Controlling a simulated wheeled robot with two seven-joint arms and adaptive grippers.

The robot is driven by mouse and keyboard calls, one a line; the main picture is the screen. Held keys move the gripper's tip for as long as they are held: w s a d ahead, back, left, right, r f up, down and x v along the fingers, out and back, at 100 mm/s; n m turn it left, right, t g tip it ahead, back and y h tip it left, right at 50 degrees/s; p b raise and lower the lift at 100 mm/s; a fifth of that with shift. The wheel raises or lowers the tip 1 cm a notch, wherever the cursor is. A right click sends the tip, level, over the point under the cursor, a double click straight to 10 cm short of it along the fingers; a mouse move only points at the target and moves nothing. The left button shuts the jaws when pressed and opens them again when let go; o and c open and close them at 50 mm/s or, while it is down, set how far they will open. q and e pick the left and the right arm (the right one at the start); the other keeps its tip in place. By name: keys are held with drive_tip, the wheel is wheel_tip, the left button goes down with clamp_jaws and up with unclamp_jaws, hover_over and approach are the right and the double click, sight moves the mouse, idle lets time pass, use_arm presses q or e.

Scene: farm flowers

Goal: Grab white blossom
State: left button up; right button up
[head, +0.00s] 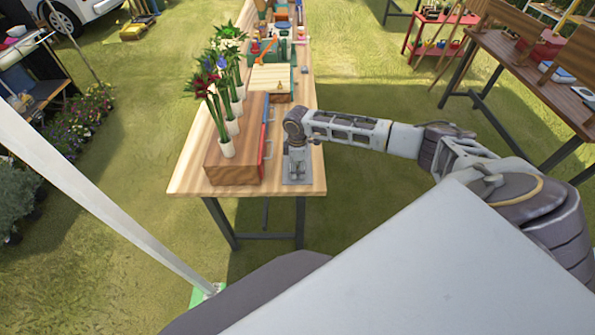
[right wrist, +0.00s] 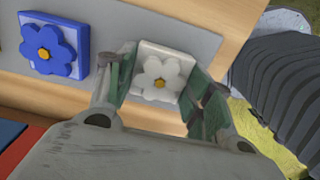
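The white blossom (right wrist: 160,77) is a white flower with a yellow centre on a white square block, in the right wrist view. It sits over the grey mat (right wrist: 190,40), which also shows on the table's near right end in the head view (head: 307,181). My right gripper (right wrist: 165,80) points down with its fingers spread, one on each side of the white block. I cannot tell whether the pads touch it. In the head view my right gripper (head: 297,172) hides the blossom. My left gripper is in neither view.
A blue flower block (right wrist: 54,48) lies left of the white one on the mat. In the head view, a brown wooden box (head: 232,172) with several vases of flowers stands left of my gripper on the wooden table (head: 188,178).

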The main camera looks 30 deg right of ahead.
sight(298, 169)
drive_tip(key=shift+c, duration=1.1)
drive_tip(key=shift+r, duration=0.15)
wheel_tip(298, 169, up, 10)
drive_tip(key=shift+f, duration=0.2)
